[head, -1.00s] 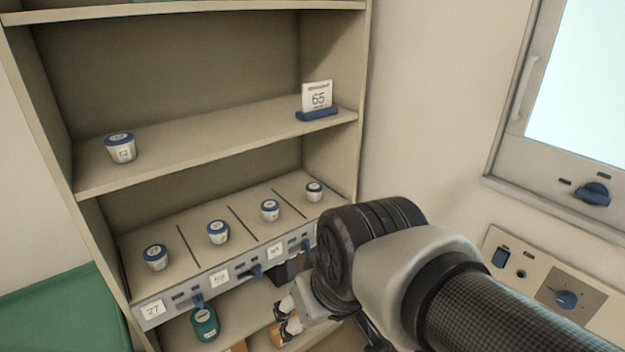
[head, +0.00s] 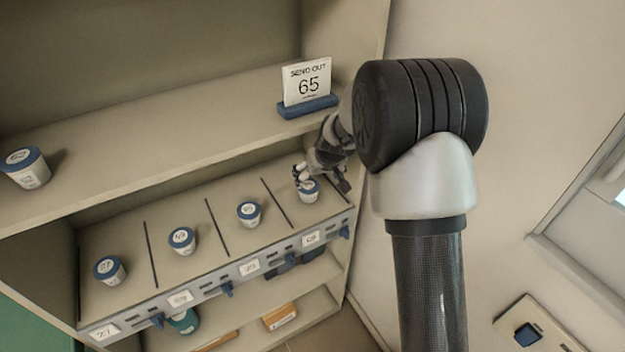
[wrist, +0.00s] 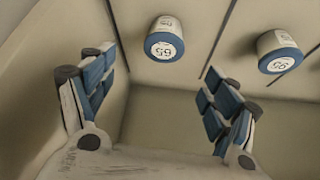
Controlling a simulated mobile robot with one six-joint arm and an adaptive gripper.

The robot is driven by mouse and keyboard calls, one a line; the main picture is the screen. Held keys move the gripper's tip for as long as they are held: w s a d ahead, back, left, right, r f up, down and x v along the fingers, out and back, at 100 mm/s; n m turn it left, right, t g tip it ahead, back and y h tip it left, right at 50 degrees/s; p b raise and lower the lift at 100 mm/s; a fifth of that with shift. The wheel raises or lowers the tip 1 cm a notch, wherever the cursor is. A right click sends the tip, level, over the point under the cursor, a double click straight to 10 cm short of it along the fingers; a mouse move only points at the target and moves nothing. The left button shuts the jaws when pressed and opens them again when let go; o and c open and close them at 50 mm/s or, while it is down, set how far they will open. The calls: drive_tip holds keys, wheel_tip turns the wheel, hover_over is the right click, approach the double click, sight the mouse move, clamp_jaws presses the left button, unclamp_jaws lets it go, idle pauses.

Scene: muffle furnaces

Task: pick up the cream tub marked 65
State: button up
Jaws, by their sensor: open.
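The cream tub (head: 308,191) with a blue lid stands upright in the rightmost bay of the divided shelf. In the wrist view this tub (wrist: 165,42) shows an upside-down lid number that looks like 65. My gripper (head: 320,180) is at this tub in the head view and partly hides its surroundings. In the wrist view my gripper (wrist: 158,85) is open and empty, fingers apart, with the tub beyond the fingertips and near the middle of the gap.
Similar tubs stand in the other bays: one (head: 249,214), another (head: 182,241) and a third (head: 109,270). Thin dividers separate them. A "SEND OUT 65" sign (head: 307,84) stands on the upper shelf (head: 190,110), with another tub (head: 25,168) at its left.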

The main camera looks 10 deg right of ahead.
sight(309, 185)
drive_tip(key=shift+a+b+x, duration=0.15)
drive_tip(key=shift+b+x, duration=0.5)
drive_tip(key=shift+x, duration=2)
drive_tip(key=shift+a+b+x, duration=0.15)
drive_tip(key=shift+b+x, duration=0.45)
drive_tip(key=shift+x, duration=2.05)
drive_tip(key=shift+r, duration=0.1)
drive_tip(key=c, duration=1.2)
